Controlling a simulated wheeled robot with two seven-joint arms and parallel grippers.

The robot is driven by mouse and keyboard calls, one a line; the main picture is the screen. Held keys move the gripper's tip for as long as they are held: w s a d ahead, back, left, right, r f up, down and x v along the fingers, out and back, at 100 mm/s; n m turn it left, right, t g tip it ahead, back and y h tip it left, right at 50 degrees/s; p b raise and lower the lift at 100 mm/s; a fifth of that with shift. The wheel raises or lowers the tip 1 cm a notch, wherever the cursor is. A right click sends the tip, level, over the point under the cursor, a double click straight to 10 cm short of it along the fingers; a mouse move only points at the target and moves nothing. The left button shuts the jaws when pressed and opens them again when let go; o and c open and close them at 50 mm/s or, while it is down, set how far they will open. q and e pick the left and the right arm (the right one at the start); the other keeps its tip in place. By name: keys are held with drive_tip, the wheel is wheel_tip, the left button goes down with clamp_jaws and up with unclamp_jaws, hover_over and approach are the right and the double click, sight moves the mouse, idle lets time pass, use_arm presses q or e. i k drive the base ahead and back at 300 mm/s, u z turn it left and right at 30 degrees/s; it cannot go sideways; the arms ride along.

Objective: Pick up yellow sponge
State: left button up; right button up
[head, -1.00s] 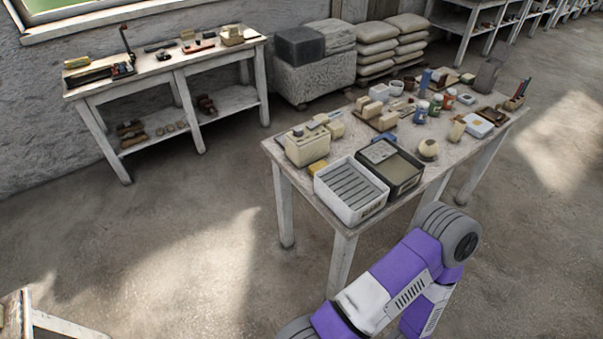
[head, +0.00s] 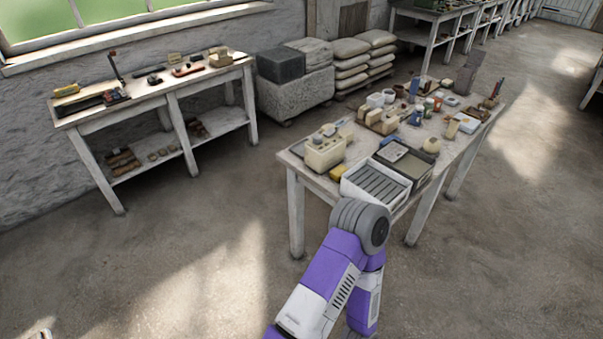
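A small yellow block (head: 338,172), which may be the yellow sponge, lies on the near work table (head: 294,160), between a beige box (head: 324,152) and a white ribbed tray (head: 350,190). Another yellow object (head: 66,90) lies at the left end of the wall bench (head: 70,119); it is too small to tell what it is. A purple and white arm of mine rises from the bottom, its grey joint in front of the near table's front side. Neither of my grippers is in view.
A dark tray (head: 405,160) stands beside the ribbed tray. Blocks, cups and jars crowd the rest of the near table. Stacked sacks (head: 352,57) and a grey stone block (head: 294,93) stand behind. The floor between bench and table is clear.

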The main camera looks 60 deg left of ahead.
sight(337, 173)
drive_tip(key=u, duration=1.05)
drive_tip(key=i, duration=0.3)
drive_tip(key=z, duration=0.05)
